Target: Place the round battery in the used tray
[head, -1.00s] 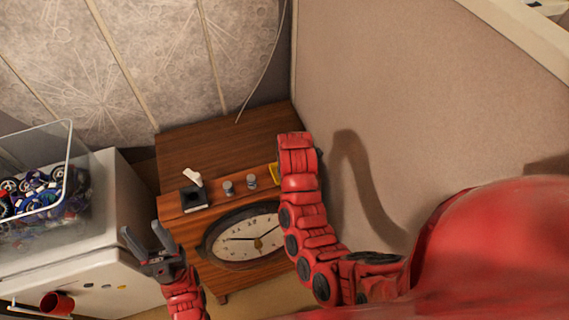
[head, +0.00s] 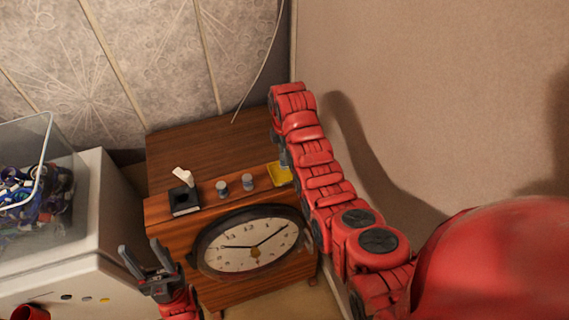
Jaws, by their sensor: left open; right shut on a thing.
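A small yellow tray (head: 279,175) lies on top of the wooden cabinet, near its right front corner. My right gripper (head: 283,161) points down just above or at the tray's back edge, partly covered by its own arm. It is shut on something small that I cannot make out. I do not see the round battery clearly anywhere. Two grey cylinders, one on the left (head: 222,188) and one on the right (head: 247,182), stand on the cabinet left of the tray. My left gripper (head: 143,253) is open and empty, in front of the cabinet's left side.
A black box (head: 185,202) with a white object (head: 182,177) stands at the left of the wooden cabinet (head: 205,145). A round clock (head: 215,260) is on the front. A clear bin (head: 45,150) sits on a white cabinet (head: 105,215). A wall closes the right side.

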